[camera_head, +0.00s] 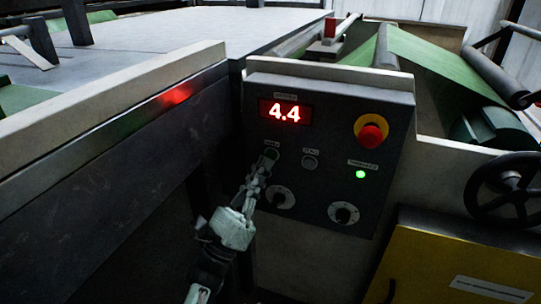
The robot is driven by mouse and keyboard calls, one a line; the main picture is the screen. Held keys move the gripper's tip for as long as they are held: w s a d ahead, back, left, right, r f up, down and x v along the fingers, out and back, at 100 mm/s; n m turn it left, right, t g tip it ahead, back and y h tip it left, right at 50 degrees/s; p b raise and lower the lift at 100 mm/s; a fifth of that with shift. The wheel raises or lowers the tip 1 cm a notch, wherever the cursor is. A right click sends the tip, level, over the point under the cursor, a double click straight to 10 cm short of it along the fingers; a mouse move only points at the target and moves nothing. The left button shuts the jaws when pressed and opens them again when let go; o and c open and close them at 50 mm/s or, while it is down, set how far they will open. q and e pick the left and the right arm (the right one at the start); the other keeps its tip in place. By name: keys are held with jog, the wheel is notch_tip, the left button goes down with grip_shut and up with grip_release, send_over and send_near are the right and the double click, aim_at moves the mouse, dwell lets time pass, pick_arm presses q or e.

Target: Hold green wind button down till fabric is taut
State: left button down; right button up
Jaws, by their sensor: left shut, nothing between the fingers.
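The dark control panel (325,120) faces me in the middle of the head view. My left gripper (269,160) is shut and empty, its fingertips at the upper left button of the panel. The green wind button (274,152) shows only as a dark green rim behind the fingertips; whether it is pressed in cannot be told. The red display (284,112) reads 4.4. The green fabric (440,62) runs over rollers at the upper right and looks fairly flat there. My right gripper is not in view.
A black handwheel (507,188) and a yellow cabinet (455,260) stand at right. A long table edge (120,105) runs along the left.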

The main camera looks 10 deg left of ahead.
pick_arm(q)
jog(key=shift+w, duration=0.1)
jog(key=shift+w+d+b, duration=0.1)
jog(key=shift+w+b, duration=0.2)
jog(key=shift+b, duration=0.05)
jog(key=shift+w+b, duration=0.3)
jog(key=shift+w, duration=0.15)
dwell(2.1)
jog(key=shift+s, duration=0.1)
dwell(2.7)
jog(key=shift+s, duration=0.75)
jog(key=shift+s, duration=0.15)
jog(key=shift+s+a+p, duration=0.15)
jog(key=shift+s+a, duration=0.05)
jog(key=shift+s, duration=0.55)
jog(key=shift+s+a+p, duration=0.1)
jog(key=shift+s+a, duration=0.1)
jog(key=shift+s, duration=0.6)
jog(key=shift+s+a+p, duration=0.15)
jog(key=shift+s+a, duration=0.05)
jog(key=shift+s, duration=0.55)
